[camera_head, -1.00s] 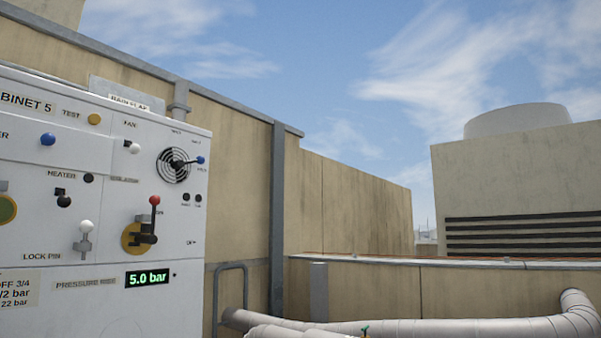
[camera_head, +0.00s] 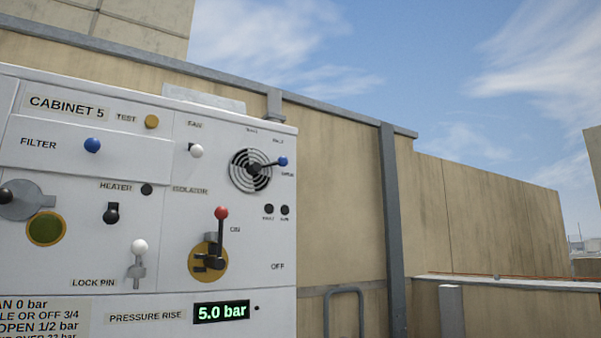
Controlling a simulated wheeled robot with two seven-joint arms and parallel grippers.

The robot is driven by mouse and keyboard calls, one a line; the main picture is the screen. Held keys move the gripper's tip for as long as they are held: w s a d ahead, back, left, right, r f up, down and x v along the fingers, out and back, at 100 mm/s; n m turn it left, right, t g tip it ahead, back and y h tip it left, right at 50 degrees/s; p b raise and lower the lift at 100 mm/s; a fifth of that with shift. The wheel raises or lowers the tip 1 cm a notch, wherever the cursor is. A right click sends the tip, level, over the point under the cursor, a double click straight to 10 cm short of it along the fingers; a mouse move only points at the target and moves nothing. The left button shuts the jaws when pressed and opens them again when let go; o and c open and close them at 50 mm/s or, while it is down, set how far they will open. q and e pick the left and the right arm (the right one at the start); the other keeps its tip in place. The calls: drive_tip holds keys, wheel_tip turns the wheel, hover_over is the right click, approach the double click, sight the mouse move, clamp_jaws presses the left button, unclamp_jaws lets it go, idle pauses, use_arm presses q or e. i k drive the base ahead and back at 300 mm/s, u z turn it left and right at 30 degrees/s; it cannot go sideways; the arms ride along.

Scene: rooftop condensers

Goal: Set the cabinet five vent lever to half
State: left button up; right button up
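Cabinet 5 (camera_head: 150,200) is a white panel filling the left of the head view. Its round vent (camera_head: 250,170) is at the upper right of the panel, a dark slotted disc. The upper labels seem to read SHUT and HALF, but are small. Neither of my grippers is in view.
A red-knobbed isolator lever (camera_head: 220,235) stands upright near ON, below the vent. A white lock pin knob (camera_head: 139,247), a white fan switch (camera_head: 196,150) and a blue filter knob (camera_head: 92,145) are nearby. The display (camera_head: 221,311) reads 5.0 bar. A grey railing (camera_head: 345,310) stands right of the cabinet.

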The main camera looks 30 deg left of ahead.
sight(255, 167)
drive_tip(key=u, duration=0.6)
drive_tip(key=i, duration=0.9)
drive_tip(key=u, duration=0.95)
